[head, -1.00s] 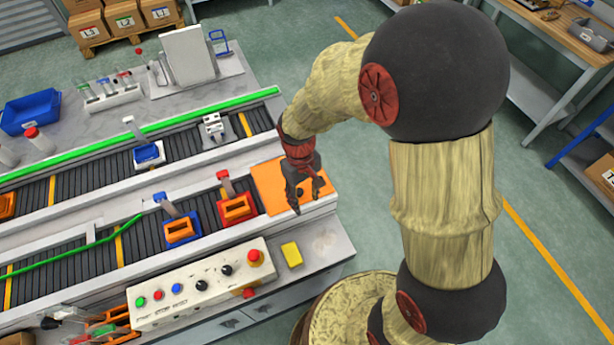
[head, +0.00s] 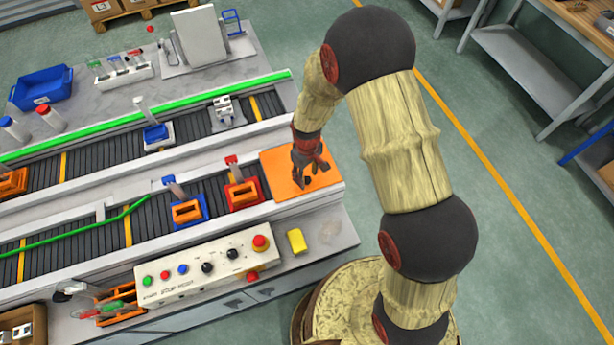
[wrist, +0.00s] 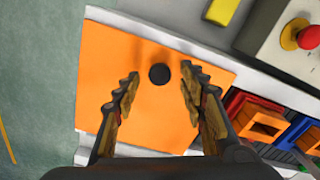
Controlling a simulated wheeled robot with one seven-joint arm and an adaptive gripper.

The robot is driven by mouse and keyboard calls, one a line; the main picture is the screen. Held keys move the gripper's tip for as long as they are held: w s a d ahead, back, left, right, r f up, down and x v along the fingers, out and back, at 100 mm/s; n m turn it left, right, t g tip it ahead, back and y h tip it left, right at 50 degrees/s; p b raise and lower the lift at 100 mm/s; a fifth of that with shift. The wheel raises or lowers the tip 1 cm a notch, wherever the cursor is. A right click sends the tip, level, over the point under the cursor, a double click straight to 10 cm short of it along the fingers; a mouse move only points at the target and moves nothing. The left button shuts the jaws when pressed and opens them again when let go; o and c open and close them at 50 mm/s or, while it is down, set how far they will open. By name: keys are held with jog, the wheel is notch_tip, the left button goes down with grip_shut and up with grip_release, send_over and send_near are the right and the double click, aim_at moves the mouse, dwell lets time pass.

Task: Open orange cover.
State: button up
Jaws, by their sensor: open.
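The orange cover (head: 285,180) is a flat square panel at the right end of the near conveyor. In the wrist view the orange cover (wrist: 150,55) lies flat and fills the middle, with a round black knob (wrist: 159,74) on it. My gripper (head: 304,178) is over the cover in the head view. In the wrist view my gripper (wrist: 160,84) is open, its two fingers on either side of the knob with gaps between. I cannot tell how high the fingertips are above the cover.
Red (head: 243,192) and blue (head: 188,211) fixtures with orange blocks sit on the conveyor left of the cover. A control box (head: 205,265) with buttons and a yellow block (head: 297,241) lie in front. Open floor lies to the right.

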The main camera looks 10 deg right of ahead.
jog(key=shift+f, duration=0.7)
jog(key=c, duration=0.3)
jog(key=c, duration=0.8)
